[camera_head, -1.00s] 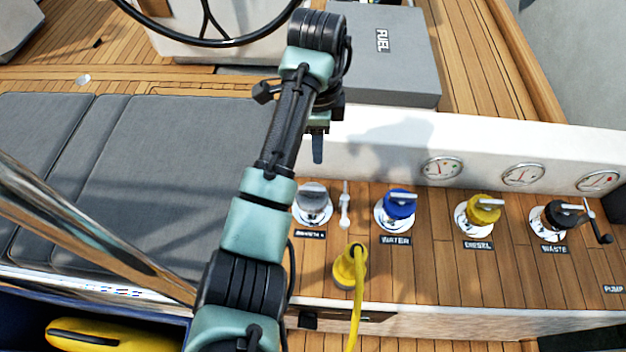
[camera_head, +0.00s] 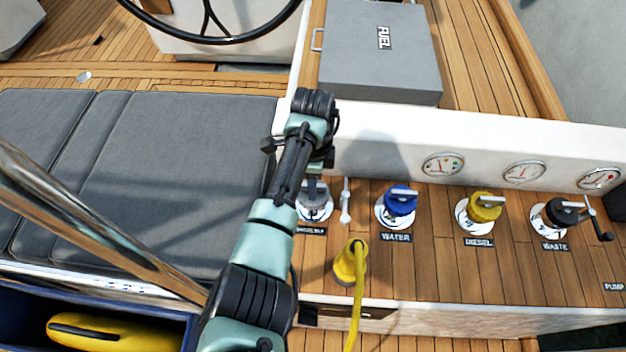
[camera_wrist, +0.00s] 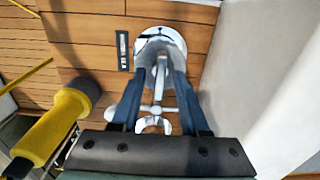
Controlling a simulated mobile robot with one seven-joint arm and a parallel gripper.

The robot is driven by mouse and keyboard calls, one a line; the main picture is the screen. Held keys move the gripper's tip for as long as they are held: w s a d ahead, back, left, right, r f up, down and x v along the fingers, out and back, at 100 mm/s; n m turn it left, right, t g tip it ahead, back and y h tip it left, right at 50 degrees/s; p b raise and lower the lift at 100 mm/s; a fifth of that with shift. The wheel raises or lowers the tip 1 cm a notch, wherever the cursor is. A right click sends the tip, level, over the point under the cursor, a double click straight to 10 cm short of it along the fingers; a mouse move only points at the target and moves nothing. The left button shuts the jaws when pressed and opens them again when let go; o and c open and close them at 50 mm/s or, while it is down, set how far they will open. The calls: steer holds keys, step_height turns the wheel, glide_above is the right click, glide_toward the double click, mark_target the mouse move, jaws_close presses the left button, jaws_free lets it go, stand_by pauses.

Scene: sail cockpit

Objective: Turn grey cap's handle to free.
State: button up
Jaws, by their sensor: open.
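My gripper (camera_wrist: 161,66) is open, with one blue finger on each side of the handle. I cannot tell whether the fingers touch the handle.
A small white lever (camera_head: 346,203) stands just right of the grey cap. Blue (camera_head: 399,205), yellow (camera_head: 483,209) and black (camera_head: 560,212) caps follow to the right. A yellow plug with a cable (camera_head: 350,262) is in front. A white wall (camera_head: 390,140) rises close behind.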

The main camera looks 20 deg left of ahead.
steer(key=shift+c, duration=0.2)
jaws_close()
steer(key=shift+n, duration=0.4)
steer(key=n+p, duration=0.2)
steer(key=n, duration=0.1)
steer(key=shift+n, duration=0.4)
steer(key=n+p, duration=0.1)
steer(key=n, duration=0.8)
steer(key=shift+p, duration=0.4)
steer(key=shift+n, duration=2.2)
